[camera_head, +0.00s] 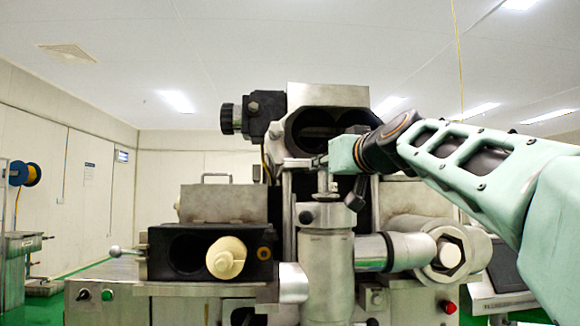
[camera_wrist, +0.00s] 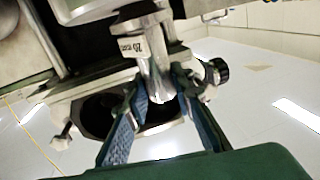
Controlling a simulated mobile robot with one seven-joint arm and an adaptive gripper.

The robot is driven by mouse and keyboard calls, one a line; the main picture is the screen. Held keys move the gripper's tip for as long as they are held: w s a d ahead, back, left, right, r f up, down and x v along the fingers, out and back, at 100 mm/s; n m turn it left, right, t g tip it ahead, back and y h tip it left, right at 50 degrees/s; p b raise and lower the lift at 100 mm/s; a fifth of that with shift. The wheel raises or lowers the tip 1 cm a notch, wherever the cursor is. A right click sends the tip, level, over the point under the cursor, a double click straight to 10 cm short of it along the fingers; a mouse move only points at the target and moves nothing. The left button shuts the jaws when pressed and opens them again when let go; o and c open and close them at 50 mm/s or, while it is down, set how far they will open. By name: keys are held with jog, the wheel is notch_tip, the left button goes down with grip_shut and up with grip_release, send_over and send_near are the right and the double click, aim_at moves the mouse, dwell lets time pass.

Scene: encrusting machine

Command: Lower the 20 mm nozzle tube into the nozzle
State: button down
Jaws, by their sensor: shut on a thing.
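The nozzle tube is a metal tube held upright above the steel nozzle in the head view (camera_head: 322,181). In the wrist view, which looks upside down, the tube (camera_wrist: 161,82) runs between my fingers, and a pale tag with "20" on it (camera_wrist: 131,47) shows beside it. My gripper (camera_head: 325,160) is shut on the tube's upper part; its blue-grey fingers also show in the wrist view (camera_wrist: 164,90). The nozzle (camera_head: 326,262) is a vertical steel cylinder with a collar directly below the tube. I cannot tell whether the tube's lower end is inside the nozzle's opening.
A horizontal steel pipe with a large nut (camera_head: 449,254) joins the nozzle on the right. A black block with a cream plug (camera_head: 226,258) stands at the left. A dark double-bore housing (camera_head: 318,128) is close behind my gripper.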

jog(key=shift+f, duration=0.4)
jog(key=c, duration=1.4)
grip_release()
jog(key=b+v, duration=0.2)
jog(key=v, duration=0.5)
jog(key=shift+s, duration=0.3)
jog(key=shift+s, duration=0.1)
